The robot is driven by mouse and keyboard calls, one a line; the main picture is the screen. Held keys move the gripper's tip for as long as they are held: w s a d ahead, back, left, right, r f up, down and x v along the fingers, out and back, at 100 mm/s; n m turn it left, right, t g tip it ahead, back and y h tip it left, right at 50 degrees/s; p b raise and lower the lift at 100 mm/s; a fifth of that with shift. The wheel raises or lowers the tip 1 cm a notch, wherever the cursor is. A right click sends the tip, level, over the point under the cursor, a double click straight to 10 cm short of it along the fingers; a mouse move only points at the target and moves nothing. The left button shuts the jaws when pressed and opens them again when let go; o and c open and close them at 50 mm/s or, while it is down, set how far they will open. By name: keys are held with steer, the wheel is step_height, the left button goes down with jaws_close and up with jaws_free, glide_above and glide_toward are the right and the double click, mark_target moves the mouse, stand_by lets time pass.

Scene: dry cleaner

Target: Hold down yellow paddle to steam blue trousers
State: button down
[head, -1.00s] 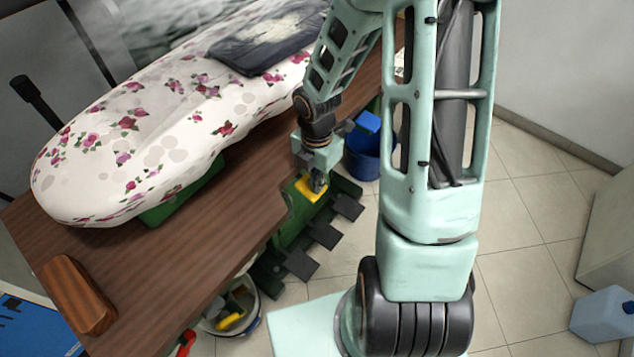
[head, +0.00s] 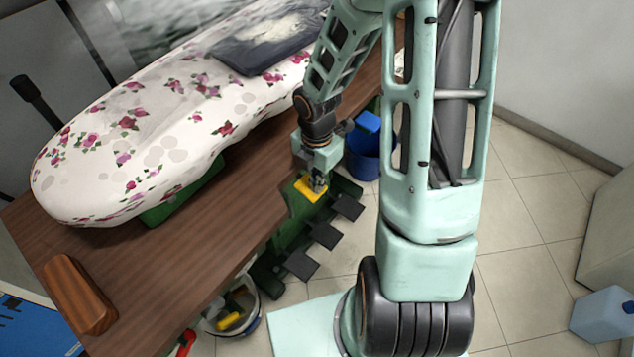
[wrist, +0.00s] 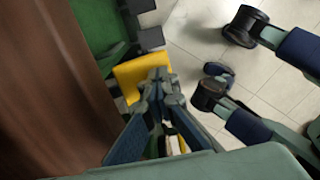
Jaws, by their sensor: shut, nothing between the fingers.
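The yellow paddle (head: 308,190) sits on a green pedal unit beside the wooden table edge. My gripper (head: 319,187) is shut and empty, with its fingertips at the paddle's top. In the wrist view the yellow paddle (wrist: 141,73) lies right at the fingertips of my gripper (wrist: 160,76); they appear to touch it, but I cannot tell how far it is pressed. The blue trousers (head: 262,48) lie folded on the flowered ironing board, with a pale patch on top. My arm hides part of their right side.
The flowered ironing board (head: 100,170) rests on the wooden table (head: 230,240). Dark pedals (head: 325,235) stick out beside the paddle. A blue bucket (head: 370,160) stands behind the gripper, a white bucket (head: 252,305) below the table. Tiled floor is open to the right.

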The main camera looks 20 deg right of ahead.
steer(key=shift+r, duration=0.15)
steer(key=shift+r+p, duration=0.7)
steer(key=shift+p, duration=0.25)
